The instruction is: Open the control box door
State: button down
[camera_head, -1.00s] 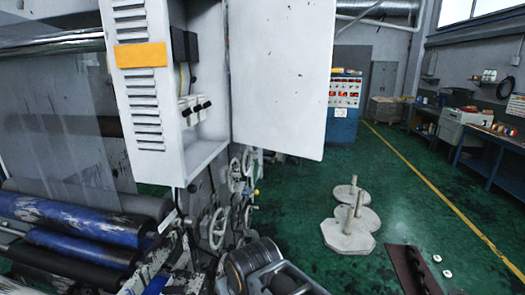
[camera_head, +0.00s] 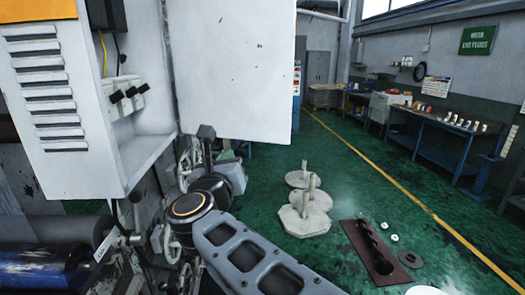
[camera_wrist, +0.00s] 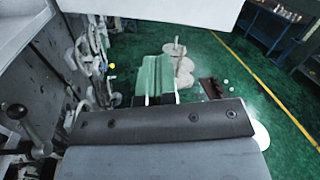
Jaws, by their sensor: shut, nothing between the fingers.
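The white control box (camera_head: 150,158) stands at the left in the head view, with its inside in view. Its door (camera_head: 235,70) is swung wide open, out to the right from the box's right edge. The door's lower part also crosses the top of the wrist view (camera_wrist: 150,6). My gripper (camera_head: 227,157) is below the door's lower edge in the head view, seen small and partly behind my wrist. In the wrist view my gripper (camera_wrist: 155,77) shows its green fingers together and empty, apart from the door in the picture.
Switches (camera_head: 127,95) sit inside the box. Machine rollers (camera_head: 50,265) are at the lower left. Pale weights with posts (camera_head: 303,215) and a brown plate (camera_head: 380,250) are on the green floor. Blue workbenches (camera_head: 430,140) line the right wall. Open floor lies between.

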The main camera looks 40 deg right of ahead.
jog(key=s+d+f+m+g+h, duration=0.1)
jog(key=s+d+m+g, duration=0.1)
jog(key=m+g, duration=0.15)
jog(key=m+p, duration=0.2)
jog(key=p, duration=0.2)
send_near(265, 142)
jog(key=shift+n, duration=0.25)
jog(key=x, duration=0.7)
jog(key=shift+w+d, duration=0.15)
jog(key=shift+d, duration=0.1)
